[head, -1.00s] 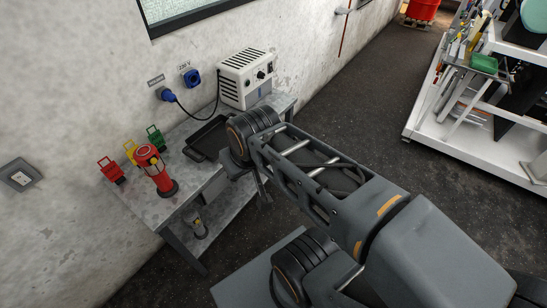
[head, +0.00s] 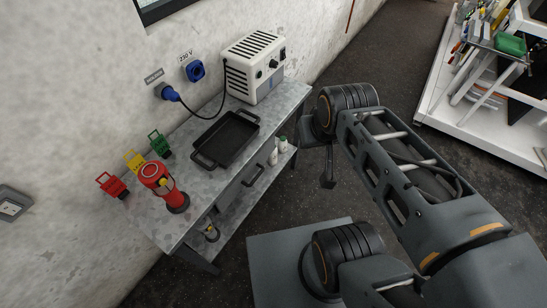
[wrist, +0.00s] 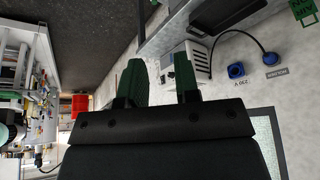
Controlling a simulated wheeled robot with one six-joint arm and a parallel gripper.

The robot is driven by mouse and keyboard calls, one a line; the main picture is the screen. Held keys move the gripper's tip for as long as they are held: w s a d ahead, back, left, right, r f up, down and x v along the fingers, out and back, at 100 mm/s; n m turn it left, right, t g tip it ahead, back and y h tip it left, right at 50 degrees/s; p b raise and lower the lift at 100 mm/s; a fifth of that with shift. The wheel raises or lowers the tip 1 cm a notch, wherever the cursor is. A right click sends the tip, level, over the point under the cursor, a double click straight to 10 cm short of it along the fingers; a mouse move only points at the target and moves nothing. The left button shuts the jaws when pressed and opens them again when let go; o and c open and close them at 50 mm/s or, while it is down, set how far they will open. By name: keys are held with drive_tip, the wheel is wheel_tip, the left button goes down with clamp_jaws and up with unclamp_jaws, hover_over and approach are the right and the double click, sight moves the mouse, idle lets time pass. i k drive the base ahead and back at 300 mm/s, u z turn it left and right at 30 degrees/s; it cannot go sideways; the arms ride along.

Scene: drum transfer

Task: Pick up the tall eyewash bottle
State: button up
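Two small white bottles stand close together at the right end of the grey workbench's lower level, partly covered by the bench top. The nearer one (head: 273,156) is on the left; the other (head: 283,145) shows a green cap. I cannot tell which is the tall eyewash bottle. My gripper (head: 328,170) hangs off the bench's right side, to the right of the bottles and apart from them. In the wrist view my gripper (wrist: 158,78) shows two fingers with a clear gap and nothing between them. No bottle is recognisable in that view.
The workbench (head: 222,176) carries a black tray (head: 228,136), a white power unit (head: 254,66), a red lamp (head: 164,187) and red, yellow and green padlock-like tags. A dark item (head: 211,232) sits on the lower shelf. A white cart (head: 480,110) stands right; floor between is clear.

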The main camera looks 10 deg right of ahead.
sight(272, 157)
drive_tip(key=z, duration=1.65)
drive_tip(key=i, duration=1.9)
drive_tip(key=u, duration=4.5)
